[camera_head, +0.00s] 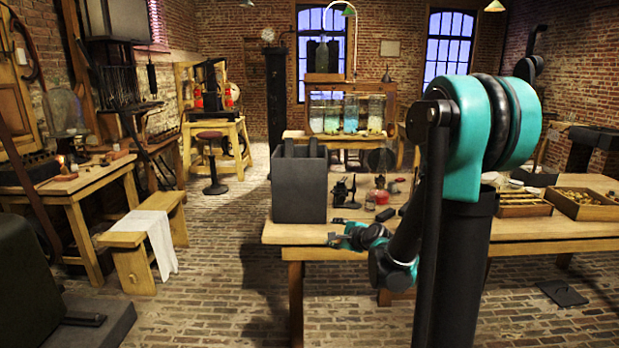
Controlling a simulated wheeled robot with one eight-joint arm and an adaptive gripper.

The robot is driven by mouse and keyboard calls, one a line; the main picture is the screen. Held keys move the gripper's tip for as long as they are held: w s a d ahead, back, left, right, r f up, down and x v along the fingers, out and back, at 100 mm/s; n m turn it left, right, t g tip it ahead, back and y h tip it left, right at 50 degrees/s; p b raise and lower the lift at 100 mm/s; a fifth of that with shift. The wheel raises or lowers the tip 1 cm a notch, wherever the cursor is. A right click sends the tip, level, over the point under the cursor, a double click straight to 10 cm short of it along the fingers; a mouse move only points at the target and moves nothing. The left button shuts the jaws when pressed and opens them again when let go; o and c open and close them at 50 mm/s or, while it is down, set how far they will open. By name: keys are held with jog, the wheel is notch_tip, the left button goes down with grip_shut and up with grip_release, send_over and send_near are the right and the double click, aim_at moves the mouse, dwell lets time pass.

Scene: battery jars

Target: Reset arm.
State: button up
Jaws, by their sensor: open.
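My arm hangs from the teal shoulder on my black column at the right and bends low in front of the wooden table (310,235). My gripper (340,238) is at the table's near edge, left of the arm. It is open, and I see nothing held in it, though its fingers are small and partly hidden. Several glass battery jars (348,115) with pale and bluish contents stand in a row on a bench at the back.
A dark grey box (299,186) stands on the table behind my gripper. A small black device (345,191) and a red-based glass lamp (381,190) stand beside it. Wooden trays (582,205) lie at the right. A bench with a white cloth (155,240) stands left; brick floor between is clear.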

jog(key=s+d+f+n+g+h, duration=0.2)
jog(key=s+n, duration=0.4)
jog(key=s, duration=0.3)
jog(key=s+d+f+n+g+h, duration=0.2)
jog(key=s+d+f+n, duration=0.3)
jog(key=s, duration=0.5)
jog(key=s+d+f+n+g+h, duration=0.1)
jog(key=s+d+f+n+g, duration=0.2)
jog(key=s+n, duration=0.4)
jog(key=s+d, duration=0.1)
jog(key=s, duration=0.2)
jog(key=shift+f+g+h, duration=0.2)
jog(key=shift+g+h, duration=0.2)
